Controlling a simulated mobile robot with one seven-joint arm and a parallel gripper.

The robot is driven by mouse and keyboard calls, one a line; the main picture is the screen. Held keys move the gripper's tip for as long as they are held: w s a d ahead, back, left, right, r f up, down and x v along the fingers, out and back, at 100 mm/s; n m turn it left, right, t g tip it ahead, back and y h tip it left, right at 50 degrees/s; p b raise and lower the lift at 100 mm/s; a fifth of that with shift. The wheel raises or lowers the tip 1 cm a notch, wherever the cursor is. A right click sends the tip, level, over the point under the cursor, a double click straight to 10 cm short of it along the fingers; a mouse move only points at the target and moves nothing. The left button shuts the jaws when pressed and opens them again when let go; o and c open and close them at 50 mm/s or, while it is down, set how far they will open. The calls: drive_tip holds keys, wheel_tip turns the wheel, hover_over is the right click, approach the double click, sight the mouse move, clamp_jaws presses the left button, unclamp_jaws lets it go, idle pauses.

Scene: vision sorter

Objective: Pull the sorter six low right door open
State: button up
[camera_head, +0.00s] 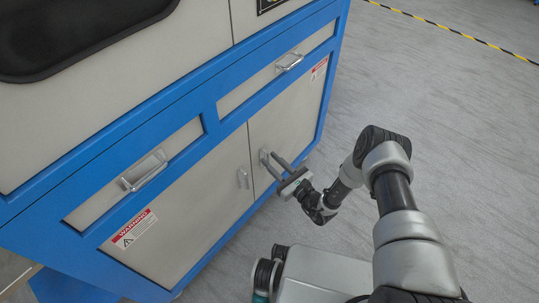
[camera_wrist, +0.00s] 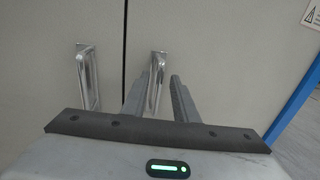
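The low right door (camera_head: 287,116) is a pale grey panel in the blue cabinet frame, and it looks closed, flush with the frame. It also fills the right part of the wrist view (camera_wrist: 225,60). Its upright metal handle (camera_wrist: 157,68) is near the door's left edge. My gripper (camera_head: 269,157) is at this handle, its two fingers pointing at the door. In the wrist view my gripper (camera_wrist: 161,82) is open, with the handle showing between the fingers, close to the left one. Whether either finger touches the handle I cannot tell.
The low left door (camera_head: 190,212) has its own handle (camera_wrist: 88,75), just left of my gripper. Drawers with handles (camera_head: 289,62) sit above both doors. Open grey floor (camera_head: 450,130) lies right of the cabinet, with a yellow-black line (camera_head: 450,30) farther back.

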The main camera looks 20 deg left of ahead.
drive_tip(key=shift+w+a, duration=0.15)
drive_tip(key=shift+a, duration=0.05)
clamp_jaws()
idle(1.4)
